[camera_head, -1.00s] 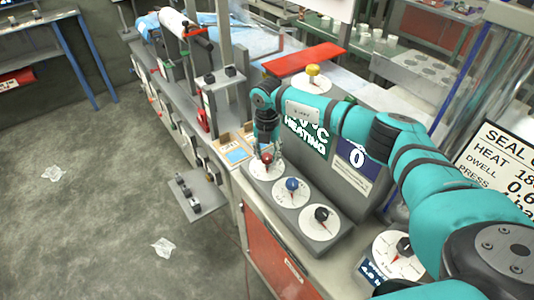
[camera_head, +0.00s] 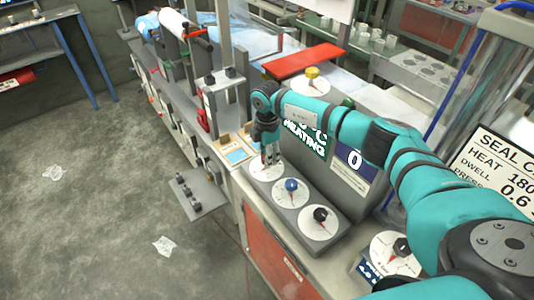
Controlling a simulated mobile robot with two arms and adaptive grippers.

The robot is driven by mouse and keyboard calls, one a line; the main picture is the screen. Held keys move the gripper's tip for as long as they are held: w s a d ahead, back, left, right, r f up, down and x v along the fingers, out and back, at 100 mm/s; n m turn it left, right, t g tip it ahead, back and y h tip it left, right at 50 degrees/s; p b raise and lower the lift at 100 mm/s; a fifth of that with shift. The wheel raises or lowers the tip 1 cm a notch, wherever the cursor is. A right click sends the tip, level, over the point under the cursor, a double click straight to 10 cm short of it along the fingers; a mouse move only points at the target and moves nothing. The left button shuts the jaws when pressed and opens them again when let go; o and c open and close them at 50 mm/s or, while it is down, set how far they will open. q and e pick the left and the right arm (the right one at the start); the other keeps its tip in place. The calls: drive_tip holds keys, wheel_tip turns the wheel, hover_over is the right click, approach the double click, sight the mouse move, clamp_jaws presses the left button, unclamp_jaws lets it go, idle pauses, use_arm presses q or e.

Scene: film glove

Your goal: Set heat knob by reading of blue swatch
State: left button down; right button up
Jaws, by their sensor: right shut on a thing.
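My right gripper (camera_head: 270,157) comes down over the leftmost dial (camera_head: 265,172) of a grey panel. Its fingers are shut on the red knob (camera_head: 268,160), which they mostly hide. Beside it are a blue knob (camera_head: 291,185) and a black knob (camera_head: 320,214), each on a white dial. A blue swatch (camera_head: 237,156) lies in a small tan frame left of the panel. A green display (camera_head: 308,142) reads "°C HEATING", partly hidden by my right arm. My left gripper is not in view.
A sign (camera_head: 500,172) at right reads HEAT 180, partly cut off. A "0" display (camera_head: 355,159) stands behind the panel. Another black-knob dial (camera_head: 396,253) is at lower right. A red bar (camera_head: 305,60) and yellow knob (camera_head: 312,73) are behind my arm.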

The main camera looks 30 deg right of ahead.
drive_tip(key=shift+m, duration=0.6)
drive_tip(key=o, duration=1.1)
drive_tip(key=shift+o, duration=0.2)
drive_tip(key=shift+r, duration=0.1)
wheel_tip(320, 180, up, 12)
